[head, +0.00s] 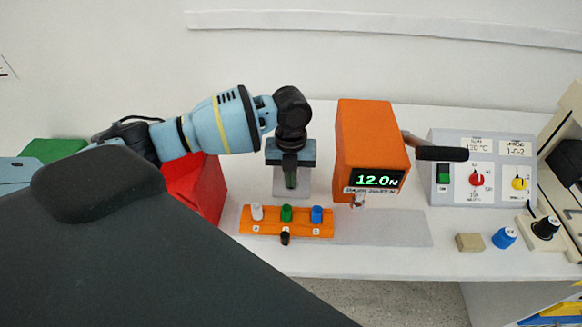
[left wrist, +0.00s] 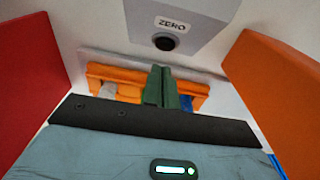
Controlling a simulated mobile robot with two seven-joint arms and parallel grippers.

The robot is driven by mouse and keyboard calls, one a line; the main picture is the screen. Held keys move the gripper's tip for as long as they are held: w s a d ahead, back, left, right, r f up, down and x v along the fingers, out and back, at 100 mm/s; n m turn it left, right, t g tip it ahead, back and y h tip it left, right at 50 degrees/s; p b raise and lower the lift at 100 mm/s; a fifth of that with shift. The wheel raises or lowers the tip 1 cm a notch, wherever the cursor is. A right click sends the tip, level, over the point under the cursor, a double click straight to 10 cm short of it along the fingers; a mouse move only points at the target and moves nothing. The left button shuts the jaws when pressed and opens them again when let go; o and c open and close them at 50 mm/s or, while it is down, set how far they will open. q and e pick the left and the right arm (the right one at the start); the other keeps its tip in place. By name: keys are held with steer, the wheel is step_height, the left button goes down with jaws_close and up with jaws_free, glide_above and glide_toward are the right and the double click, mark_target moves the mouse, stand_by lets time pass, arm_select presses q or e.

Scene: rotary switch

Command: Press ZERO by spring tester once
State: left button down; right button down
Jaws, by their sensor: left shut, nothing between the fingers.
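The spring tester is an orange block (head: 372,135) with a lit display that reads 12.0 N; its orange side also shows in the left wrist view (left wrist: 280,85). The ZERO button (left wrist: 165,43) is a dark round button under a ZERO label on a grey box (left wrist: 195,15). In the head view a light grey surface (head: 292,190) shows under my left gripper, which hides the button there. My left gripper (head: 290,182) is shut and empty left of the tester. In the left wrist view its green fingertips (left wrist: 161,72) appear just below the button, seemingly apart from it. My right gripper is not in view.
An orange rack (head: 297,228) with white, green and blue knobs stands in front. A red block (head: 197,190) is at left. A black-gripped lever (head: 442,153) sticks out right of the tester. A control panel (head: 480,170) and loose knobs stand farther right.

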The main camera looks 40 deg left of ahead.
arm_select(q)
steer(key=shift+w+a+f, duration=0.35)
steer(key=shift+w+f, duration=0.25)
steer(key=shift+f, duration=0.2)
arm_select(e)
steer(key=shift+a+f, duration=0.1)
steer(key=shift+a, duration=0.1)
